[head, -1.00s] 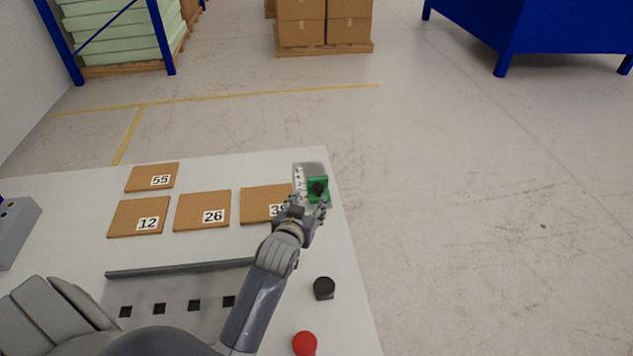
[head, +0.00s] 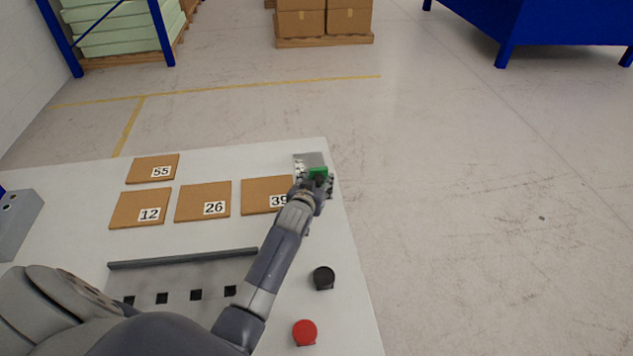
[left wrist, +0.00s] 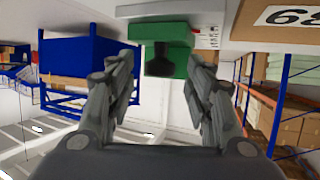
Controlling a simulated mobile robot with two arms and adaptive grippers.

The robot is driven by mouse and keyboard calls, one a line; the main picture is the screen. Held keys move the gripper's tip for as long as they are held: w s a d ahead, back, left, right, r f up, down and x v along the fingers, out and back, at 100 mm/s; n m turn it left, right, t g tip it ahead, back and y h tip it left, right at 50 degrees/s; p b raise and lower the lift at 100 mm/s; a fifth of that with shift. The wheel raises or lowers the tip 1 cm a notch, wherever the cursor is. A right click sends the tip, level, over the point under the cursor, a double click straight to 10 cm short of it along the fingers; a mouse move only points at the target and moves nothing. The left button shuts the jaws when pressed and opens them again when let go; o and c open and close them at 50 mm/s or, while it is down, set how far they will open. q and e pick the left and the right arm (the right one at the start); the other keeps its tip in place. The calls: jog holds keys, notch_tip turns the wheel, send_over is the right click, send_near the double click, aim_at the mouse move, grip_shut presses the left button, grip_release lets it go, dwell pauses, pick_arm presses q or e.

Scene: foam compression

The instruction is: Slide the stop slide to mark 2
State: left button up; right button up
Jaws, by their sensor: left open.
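The green stop slide (head: 318,173) sits on its light grey scale plate (head: 309,159) near the table's far right corner. The scale marks are mostly hidden or too small to read. My right gripper is not seen.
Brown tiles labelled 55 (head: 150,168), 12 (head: 136,209), 26 (head: 200,203) and 39 (head: 262,194) lie left of the plate. A black knob (head: 324,277) and a red button (head: 305,331) stand near the table's right edge.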

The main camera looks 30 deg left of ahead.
aim_at(317, 172)
pick_arm(q)
grip_shut()
jog(key=shift+w+a+b, duration=0.4)
jog(key=shift+w+a, duration=0.5)
jog(key=shift+w, duration=0.3)
grip_release()
jog(key=shift+s, duration=0.15)
jog(key=v, duration=1.1)
jog(key=shift+s+r, duration=0.3)
